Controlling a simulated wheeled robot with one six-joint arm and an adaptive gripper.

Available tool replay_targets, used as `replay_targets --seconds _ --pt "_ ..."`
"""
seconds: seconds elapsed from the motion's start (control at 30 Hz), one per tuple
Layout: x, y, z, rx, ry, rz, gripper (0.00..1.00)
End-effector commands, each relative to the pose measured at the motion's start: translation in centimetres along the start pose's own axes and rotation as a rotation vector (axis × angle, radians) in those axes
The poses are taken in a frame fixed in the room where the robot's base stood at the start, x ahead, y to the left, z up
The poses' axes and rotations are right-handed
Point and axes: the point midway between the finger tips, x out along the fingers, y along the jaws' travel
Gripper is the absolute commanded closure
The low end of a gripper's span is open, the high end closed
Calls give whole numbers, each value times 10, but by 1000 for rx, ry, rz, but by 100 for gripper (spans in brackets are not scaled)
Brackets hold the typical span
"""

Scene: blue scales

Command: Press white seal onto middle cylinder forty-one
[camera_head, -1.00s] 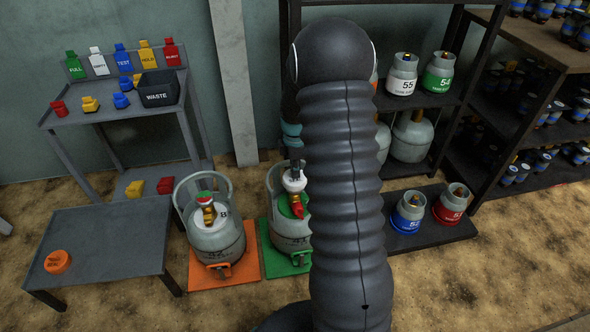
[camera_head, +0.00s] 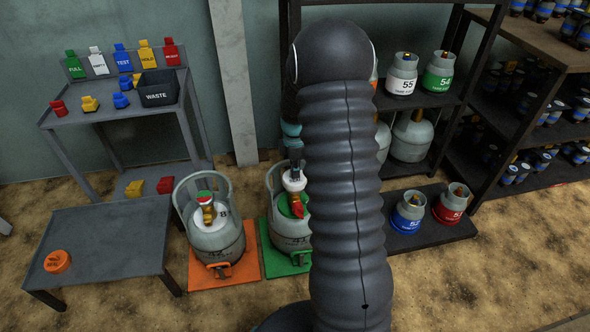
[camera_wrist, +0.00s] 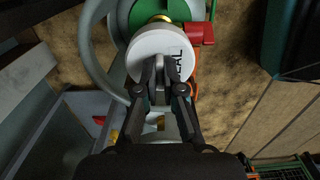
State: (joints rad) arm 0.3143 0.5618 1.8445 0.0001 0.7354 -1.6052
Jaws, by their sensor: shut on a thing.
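My gripper (camera_wrist: 160,82) is shut on the white seal (camera_wrist: 146,44), a round white cap with black lettering, seen large in the wrist view. In the head view the seal (camera_head: 294,180) is at the top of the middle cylinder (camera_head: 288,236), a grey cylinder with a green collar and a red valve part. The cylinder stands on a green mat (camera_head: 297,262). In the wrist view a brass valve part (camera_wrist: 163,18) shows just beyond the seal. I cannot tell whether the seal is fully seated. My arm hides the cylinder's right side.
A grey cylinder (camera_head: 214,240) with a white ring stands on an orange mat to the left. Beyond it are a low table (camera_head: 110,245) with an orange cap and a bench with coloured seals and a waste bin (camera_head: 158,90). Shelves with cylinders stand at the right.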

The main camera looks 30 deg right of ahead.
Motion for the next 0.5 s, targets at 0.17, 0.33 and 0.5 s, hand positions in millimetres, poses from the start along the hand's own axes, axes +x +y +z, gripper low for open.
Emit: replay_targets --seconds 0.17,0.33,0.5 --pt "5 0 0 0 0 0 100" --pt "9 0 0 0 0 0 100" --pt "12 0 0 0 0 0 100"
